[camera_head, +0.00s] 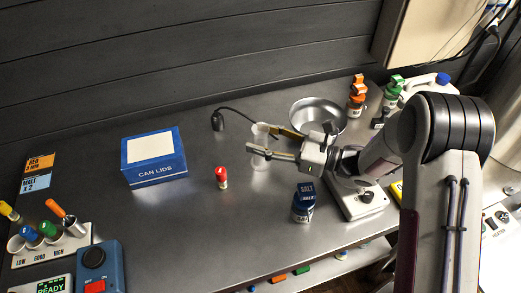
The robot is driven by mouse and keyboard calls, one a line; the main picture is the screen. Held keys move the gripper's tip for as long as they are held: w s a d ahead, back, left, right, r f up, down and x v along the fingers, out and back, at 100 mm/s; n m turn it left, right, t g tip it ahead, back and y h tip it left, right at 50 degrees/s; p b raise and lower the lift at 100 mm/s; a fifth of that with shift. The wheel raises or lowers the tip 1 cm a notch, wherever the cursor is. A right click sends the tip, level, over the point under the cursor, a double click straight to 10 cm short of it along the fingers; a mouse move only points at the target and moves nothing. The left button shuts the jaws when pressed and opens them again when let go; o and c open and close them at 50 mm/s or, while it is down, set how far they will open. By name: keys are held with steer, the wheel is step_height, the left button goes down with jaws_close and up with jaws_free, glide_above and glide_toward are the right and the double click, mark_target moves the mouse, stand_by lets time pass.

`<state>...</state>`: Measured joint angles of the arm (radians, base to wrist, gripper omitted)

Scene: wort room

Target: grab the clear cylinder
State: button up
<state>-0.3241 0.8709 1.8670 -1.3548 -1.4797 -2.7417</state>
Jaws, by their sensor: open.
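My gripper (268,141) comes in from the right and is open. Its two fingers lie level, one on the far side and one on the near side, with the cylinder between or just at their tips. The near finger hides part of the cylinder's middle. I cannot tell whether either finger touches it.
A red-capped vial (221,178) stands close to the left. A blue CAN LIDS box (154,158) is farther left. A metal bowl (318,114) sits behind my gripper, and a salt jar (303,204) in front. A black gooseneck (217,121) curves behind the cylinder.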

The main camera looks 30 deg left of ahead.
steer(key=shift+a, duration=0.4)
jaws_close()
steer(key=shift+r, duration=0.15)
step_height(320, 180, up, 10)
stand_by(1.0)
stand_by(0.5)
